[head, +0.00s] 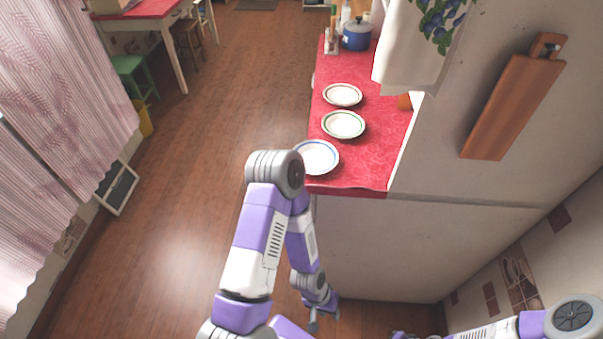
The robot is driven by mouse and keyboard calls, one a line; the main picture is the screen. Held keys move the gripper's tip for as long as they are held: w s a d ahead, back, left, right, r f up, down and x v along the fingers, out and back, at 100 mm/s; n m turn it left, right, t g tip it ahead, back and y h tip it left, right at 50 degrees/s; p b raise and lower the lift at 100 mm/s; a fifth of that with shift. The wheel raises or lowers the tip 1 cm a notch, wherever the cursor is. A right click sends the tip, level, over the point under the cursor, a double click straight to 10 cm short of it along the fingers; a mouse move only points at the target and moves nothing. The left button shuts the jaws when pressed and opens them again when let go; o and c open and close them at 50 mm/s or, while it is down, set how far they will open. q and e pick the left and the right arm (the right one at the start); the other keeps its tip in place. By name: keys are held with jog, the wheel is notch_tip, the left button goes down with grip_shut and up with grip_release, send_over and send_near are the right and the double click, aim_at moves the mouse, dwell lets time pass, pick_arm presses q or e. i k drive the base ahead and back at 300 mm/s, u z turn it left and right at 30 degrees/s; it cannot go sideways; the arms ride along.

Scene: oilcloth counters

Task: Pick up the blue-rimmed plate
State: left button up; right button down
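The blue-rimmed plate (318,158) is white and lies flat at the near left corner of the red counter. My left elbow covers part of its left edge. Behind it lie a green-rimmed plate (343,125) and a plate with a brownish-red rim (343,95). My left gripper (324,320) hangs low in front of the counter, below and apart from the plates; its fingers look spread with nothing between them. My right arm lies at the bottom right. Only a small purple part near its end (401,335) shows at the bottom edge, and its fingers are hidden.
The red counter (360,178) runs away from me beside a pale wall. A blue pot (356,34) and bottles stand at its far end. A white cloth (412,50) and a wooden board (514,106) hang at right. The wooden floor (215,110) at left is open.

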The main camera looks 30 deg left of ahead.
aim_at(319, 157)
jog(key=k, duration=0.7)
jog(key=u, duration=1.9)
jog(key=i, duration=1.15)
jog(key=z, duration=2.1)
